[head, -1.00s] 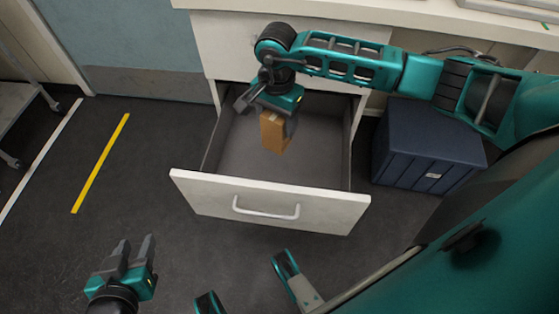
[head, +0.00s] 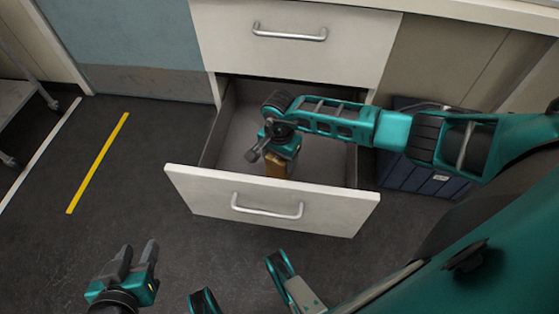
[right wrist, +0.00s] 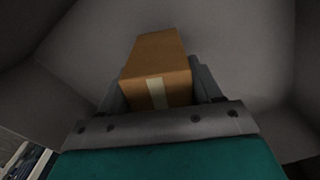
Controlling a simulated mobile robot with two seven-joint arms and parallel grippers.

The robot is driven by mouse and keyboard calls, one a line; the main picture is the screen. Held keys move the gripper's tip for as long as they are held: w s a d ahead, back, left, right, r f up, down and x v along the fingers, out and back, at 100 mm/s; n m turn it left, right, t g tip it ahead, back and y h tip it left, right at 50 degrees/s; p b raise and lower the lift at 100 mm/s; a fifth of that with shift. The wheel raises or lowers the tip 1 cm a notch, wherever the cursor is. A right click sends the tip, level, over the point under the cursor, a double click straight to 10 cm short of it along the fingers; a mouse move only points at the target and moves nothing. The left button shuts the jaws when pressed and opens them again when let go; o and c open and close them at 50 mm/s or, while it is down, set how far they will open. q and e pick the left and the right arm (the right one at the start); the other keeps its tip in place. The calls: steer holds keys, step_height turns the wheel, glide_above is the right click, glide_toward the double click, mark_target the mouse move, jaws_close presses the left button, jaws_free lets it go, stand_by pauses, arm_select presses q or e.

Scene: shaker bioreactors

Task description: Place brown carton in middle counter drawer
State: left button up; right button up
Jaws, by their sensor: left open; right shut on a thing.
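The brown carton (head: 277,166) is in my right gripper (head: 283,160), inside the open drawer (head: 262,208) of the counter. It also shows in the right wrist view (right wrist: 157,68), a tan box with a pale tape strip, between the two fingers of my right gripper (right wrist: 160,92). My right gripper is shut on it. Whether the carton touches the drawer floor cannot be told. The rest of the drawer looks empty. My left gripper (head: 137,262) is open and empty, low over the floor at the lower left.
A closed drawer (head: 295,45) with a silver handle is above the open one. A dark blue bin (head: 415,178) stands right of the open drawer, partly hidden by my right arm. Clear dark floor with a yellow line (head: 98,162) lies to the left.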

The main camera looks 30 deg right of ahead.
steer(key=shift+f, duration=0.2)
steer(key=o, duration=1.1)
steer(key=shift+r, duration=0.15)
steer(key=shift+r, duration=0.3)
step_height(320, 180, up, 11)
steer(key=p, duration=0.3)
steer(key=shift+r+p, duration=0.1)
steer(key=shift+p, duration=0.2)
steer(key=shift+r, duration=0.15)
